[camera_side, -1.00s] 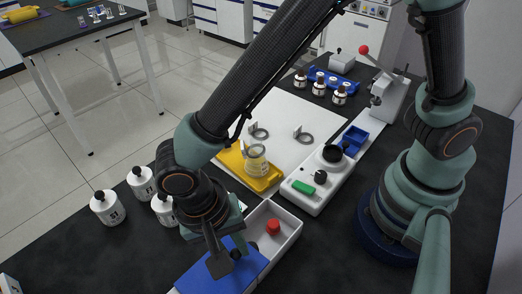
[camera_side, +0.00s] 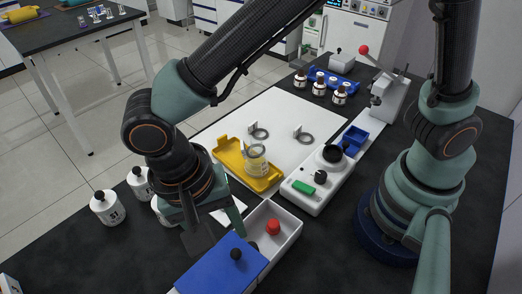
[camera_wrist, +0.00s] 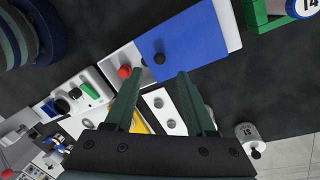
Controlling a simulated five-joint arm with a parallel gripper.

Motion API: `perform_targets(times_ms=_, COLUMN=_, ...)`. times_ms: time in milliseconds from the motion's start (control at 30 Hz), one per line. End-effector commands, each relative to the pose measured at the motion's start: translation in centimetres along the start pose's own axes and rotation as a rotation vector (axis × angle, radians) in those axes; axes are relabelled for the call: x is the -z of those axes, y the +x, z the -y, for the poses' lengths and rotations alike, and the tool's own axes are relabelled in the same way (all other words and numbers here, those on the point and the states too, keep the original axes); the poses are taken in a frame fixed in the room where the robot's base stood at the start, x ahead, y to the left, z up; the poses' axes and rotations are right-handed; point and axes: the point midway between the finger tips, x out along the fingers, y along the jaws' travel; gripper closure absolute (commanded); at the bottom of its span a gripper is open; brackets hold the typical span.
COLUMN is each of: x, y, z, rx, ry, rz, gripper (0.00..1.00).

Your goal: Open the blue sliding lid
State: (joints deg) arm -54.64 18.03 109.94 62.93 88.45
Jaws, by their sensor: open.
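The blue sliding lid (camera_side: 222,268) lies on a long white box (camera_side: 290,226) and covers its near-left part. A black round knob (camera_side: 236,254) stands on the lid. The uncovered far-right end of the box holds a red knobbed object (camera_side: 273,227) and a dark object at the lid's edge. My gripper (camera_side: 220,238) is open and empty, at the left side of the box, apart from the knob. In the wrist view the fingertips (camera_wrist: 160,74) point towards the lid (camera_wrist: 200,40), with the knob (camera_wrist: 159,59) just beyond them.
A yellow tray (camera_side: 228,152) with a beaker (camera_side: 256,160) and a white device with a green block (camera_side: 303,187) stand behind the box. White bottles (camera_side: 107,208) stand at left, partly hidden by my arm. A white plate with round holes (camera_wrist: 165,110) lies beside the box.

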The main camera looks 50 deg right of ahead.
Motion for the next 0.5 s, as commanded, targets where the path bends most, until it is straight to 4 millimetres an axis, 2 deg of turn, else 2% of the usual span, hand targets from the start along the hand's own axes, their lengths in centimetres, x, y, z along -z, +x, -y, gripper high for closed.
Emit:
perform_targets(times_ms=33, x=0.0, y=-1.2, z=0.1, rx=0.006, ry=0.0, rz=0.0, gripper=0.45)
perform_targets(times_ms=200, x=0.0, y=-4.0, z=0.1, rx=0.005, ry=0.001, rz=0.0, gripper=0.45)
perform_targets(times_ms=333, x=0.0, y=-5.3, z=0.0, rx=0.002, ry=0.001, rz=0.0, gripper=0.45)
perform_targets(times_ms=500, x=0.0, y=-5.9, z=0.0, rx=0.001, ry=0.001, rz=0.0, gripper=0.45)
